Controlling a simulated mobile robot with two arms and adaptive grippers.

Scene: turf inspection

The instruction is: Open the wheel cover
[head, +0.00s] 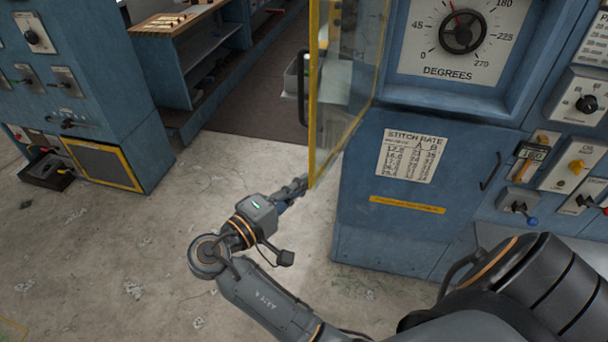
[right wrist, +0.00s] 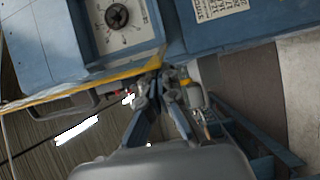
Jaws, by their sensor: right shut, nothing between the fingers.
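The wheel cover (head: 345,75) is a clear panel in a yellow frame with a black handle (head: 301,88). It stands swung out from the blue machine, left of the dial with its round black wheel (head: 463,33). My right gripper (head: 300,186) is at the cover's lower outer corner, on its left side. In the right wrist view its fingertips (right wrist: 158,86) are close together with nothing between them, close to the yellow frame edge (right wrist: 110,78). I cannot tell whether they touch it. The dial wheel (right wrist: 116,16) shows beyond the frame. My left gripper is out of view.
Right of the dial are switches and knobs (head: 587,104). Below it is a blue door with a stitch rate chart (head: 412,156). A blue cabinet (head: 75,80) stands at the left and a wooden-topped bench (head: 175,20) behind. The concrete floor (head: 130,250) between is clear.

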